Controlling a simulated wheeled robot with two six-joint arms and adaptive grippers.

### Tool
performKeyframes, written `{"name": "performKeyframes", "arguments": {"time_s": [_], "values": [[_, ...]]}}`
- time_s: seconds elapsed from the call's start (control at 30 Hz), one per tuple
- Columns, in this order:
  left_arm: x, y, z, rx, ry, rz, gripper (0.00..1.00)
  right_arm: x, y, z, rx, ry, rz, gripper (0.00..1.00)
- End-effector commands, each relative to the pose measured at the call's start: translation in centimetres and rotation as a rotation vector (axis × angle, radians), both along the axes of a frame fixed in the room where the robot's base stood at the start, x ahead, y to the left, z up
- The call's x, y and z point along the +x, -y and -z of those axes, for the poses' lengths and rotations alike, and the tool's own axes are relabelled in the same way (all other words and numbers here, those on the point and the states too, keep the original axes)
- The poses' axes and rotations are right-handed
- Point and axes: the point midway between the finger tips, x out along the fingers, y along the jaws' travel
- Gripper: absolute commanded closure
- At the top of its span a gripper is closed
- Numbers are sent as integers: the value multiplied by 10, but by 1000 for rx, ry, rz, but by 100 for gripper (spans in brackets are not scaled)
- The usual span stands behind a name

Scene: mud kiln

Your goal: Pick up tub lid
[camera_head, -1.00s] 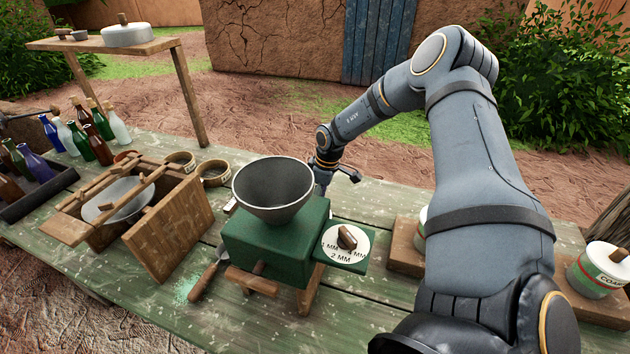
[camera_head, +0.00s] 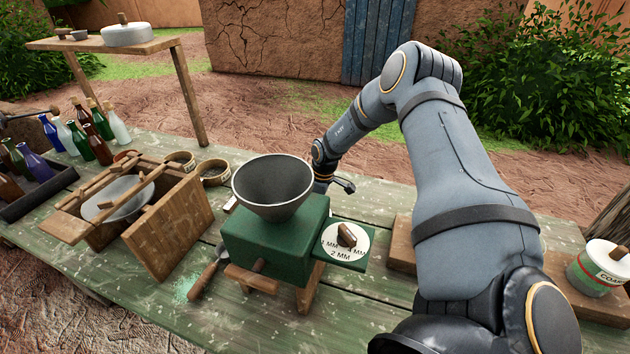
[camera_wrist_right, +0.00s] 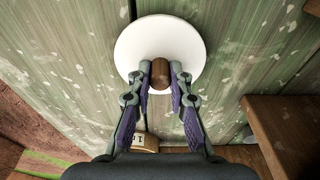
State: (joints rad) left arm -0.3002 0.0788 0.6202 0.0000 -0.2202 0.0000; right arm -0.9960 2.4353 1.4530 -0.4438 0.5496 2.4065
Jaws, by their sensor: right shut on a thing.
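The white round tub lid (camera_wrist_right: 160,50) with a brown wooden knob (camera_wrist_right: 160,72) shows in the right wrist view, over the green table boards. My right gripper (camera_wrist_right: 160,70) has its fingers closed on both sides of the knob. I cannot tell whether the lid touches the table. In the head view, my right gripper (camera_head: 340,184) is partly hidden behind the mill's hopper, and the held lid is not visible there. My left gripper is not in view.
The green mill (camera_head: 275,245) with its grey hopper (camera_head: 273,185) stands in front of the right gripper. A wooden box (camera_head: 170,225), several bottles (camera_head: 85,135) and a scoop (camera_head: 207,275) are left. A lidded tub (camera_head: 597,272) stands at right. A wooden block (camera_wrist_right: 285,125) shows beside the lid.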

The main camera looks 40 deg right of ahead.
Motion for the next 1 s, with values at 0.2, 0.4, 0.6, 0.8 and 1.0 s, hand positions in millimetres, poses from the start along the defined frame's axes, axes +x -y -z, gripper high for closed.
{"name": "performKeyframes", "arguments": {"time_s": [0.2, 0.4, 0.6, 0.8, 1.0], "values": [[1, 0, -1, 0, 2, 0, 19, 0, 0, -3, 1, -1, 1, 100], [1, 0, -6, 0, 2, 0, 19, 1, 0, -32, 2, 4, 1, 100], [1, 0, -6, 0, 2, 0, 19, 1, 0, -72, 2, 4, 0, 100], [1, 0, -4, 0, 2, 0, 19, 1, 0, -96, 1, 2, -1, 100], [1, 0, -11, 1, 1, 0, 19, 0, 0, -107, 0, -1, 0, 100]]}}
